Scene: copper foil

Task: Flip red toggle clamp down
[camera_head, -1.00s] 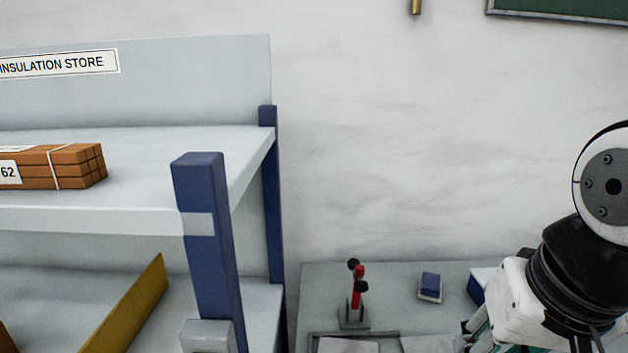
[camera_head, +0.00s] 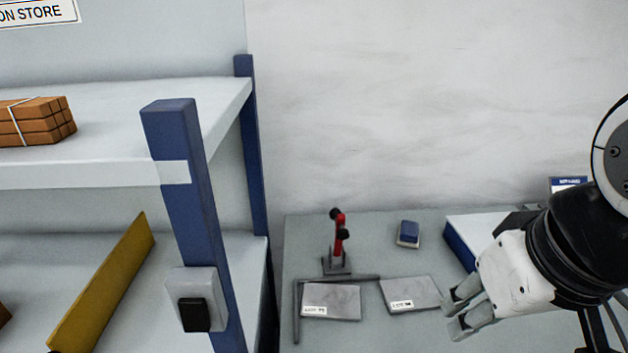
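The red toggle clamp (camera_head: 340,232) stands on the grey table left of centre, with its red lever upright and black knobs on it. Its grey base (camera_head: 337,264) sits just behind a dark metal bar. My gripper (camera_head: 452,311) is at the lower right, to the right of and nearer than the clamp, well apart from it. Its two grey fingers point left with a gap between them, and nothing shows in the gap.
Two labelled grey plates (camera_head: 331,301) (camera_head: 410,293) lie by the dark angle frame (camera_head: 297,312). A blue block (camera_head: 408,233) and a blue-and-white box (camera_head: 462,247) are farther right. A shelf with a blue post (camera_head: 195,230) stands left of the table (camera_head: 375,225).

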